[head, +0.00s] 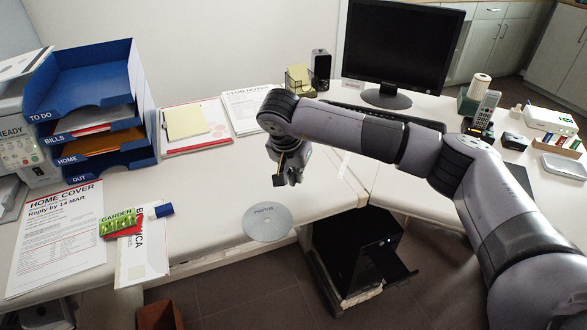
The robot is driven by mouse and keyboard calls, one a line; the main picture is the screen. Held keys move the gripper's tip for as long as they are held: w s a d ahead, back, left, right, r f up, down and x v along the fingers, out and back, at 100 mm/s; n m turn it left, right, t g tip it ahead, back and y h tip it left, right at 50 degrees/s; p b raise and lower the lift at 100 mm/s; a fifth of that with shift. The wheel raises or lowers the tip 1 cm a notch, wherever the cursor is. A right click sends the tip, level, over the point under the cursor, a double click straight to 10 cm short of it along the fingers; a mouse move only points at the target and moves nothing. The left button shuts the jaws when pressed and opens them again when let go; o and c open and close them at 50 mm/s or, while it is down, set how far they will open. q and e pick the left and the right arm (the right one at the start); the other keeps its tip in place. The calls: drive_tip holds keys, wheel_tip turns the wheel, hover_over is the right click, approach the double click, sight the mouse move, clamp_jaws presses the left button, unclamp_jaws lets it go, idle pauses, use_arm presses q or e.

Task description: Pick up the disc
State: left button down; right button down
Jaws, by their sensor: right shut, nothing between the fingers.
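A grey disc (267,222) labelled "PHOTOS" lies flat on the white desk, close to its front edge. My right arm comes in from the right and bends down over the desk. My right gripper (281,181) is above and a little to the right of the disc, apart from it, with its fingers pointing down. It is shut and empty. The whole disc shows, with nothing covering it. My left gripper is not in the picture.
A blue letter tray stack (95,110) stands at the left. Papers, a green packet (120,224) and a small blue block (165,210) lie left of the disc. A monitor (400,45) stands behind my arm. A black computer case (355,252) is below the desk.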

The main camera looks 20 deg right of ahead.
sight(294, 200)
drive_tip(key=x, duration=0.4)
drive_tip(key=shift+s+a+f, duration=0.2)
drive_tip(key=shift+s+a, duration=0.8)
drive_tip(key=shift+a, duration=0.05)
drive_tip(key=shift+s+a, duration=0.3)
drive_tip(key=shift+a, duration=0.05)
